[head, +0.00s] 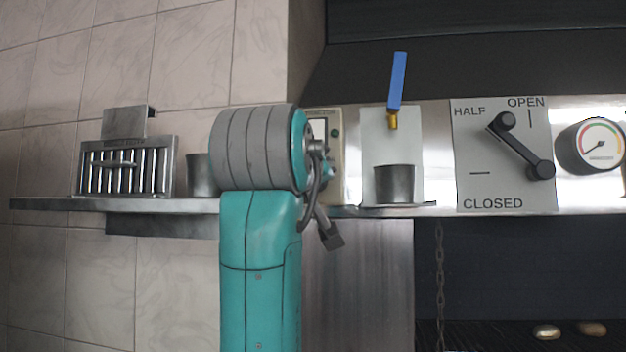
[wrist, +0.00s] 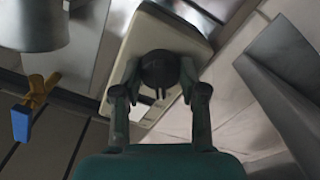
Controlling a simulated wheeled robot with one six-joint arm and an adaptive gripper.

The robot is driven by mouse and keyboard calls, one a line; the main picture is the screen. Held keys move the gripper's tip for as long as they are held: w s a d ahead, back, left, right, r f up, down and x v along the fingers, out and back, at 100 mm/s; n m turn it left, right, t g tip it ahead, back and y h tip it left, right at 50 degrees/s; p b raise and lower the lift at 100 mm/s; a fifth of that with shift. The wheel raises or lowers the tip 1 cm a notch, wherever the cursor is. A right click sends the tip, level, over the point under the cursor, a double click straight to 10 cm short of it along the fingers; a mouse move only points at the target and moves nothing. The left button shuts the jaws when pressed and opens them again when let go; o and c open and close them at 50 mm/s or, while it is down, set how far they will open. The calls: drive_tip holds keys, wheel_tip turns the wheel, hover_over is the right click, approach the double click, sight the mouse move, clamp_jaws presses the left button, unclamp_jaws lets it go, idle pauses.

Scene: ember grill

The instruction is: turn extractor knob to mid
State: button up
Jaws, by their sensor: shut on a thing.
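The extractor control is a cream box, seen in the wrist view (wrist: 165,28) with a round dark knob (wrist: 159,68) on its face. My gripper (wrist: 160,82) has its two dark fingers on either side of the knob and is shut on it. Part of the knob's lower side lies between the fingers, and I cannot tell which setting it points to. In the head view, the cream box (head: 338,160) with a green light shows at the right of my arm. My arm hides the knob and most of my gripper there.
A steel cup (head: 394,184) stands under a tap with a blue lever (head: 398,80). Another cup (head: 202,176) and a slotted metal rack (head: 125,168) stand on the shelf (head: 60,204) at left. A HALF/OPEN/CLOSED plate (head: 475,155) with a crank and a gauge (head: 590,147) are at right.

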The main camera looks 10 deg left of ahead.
drive_tip(key=o, duration=1.1)
drive_tip(key=shift+o, duration=0.2)
drive_tip(key=s, duration=1.2)
drive_tip(key=shift+a, duration=0.2)
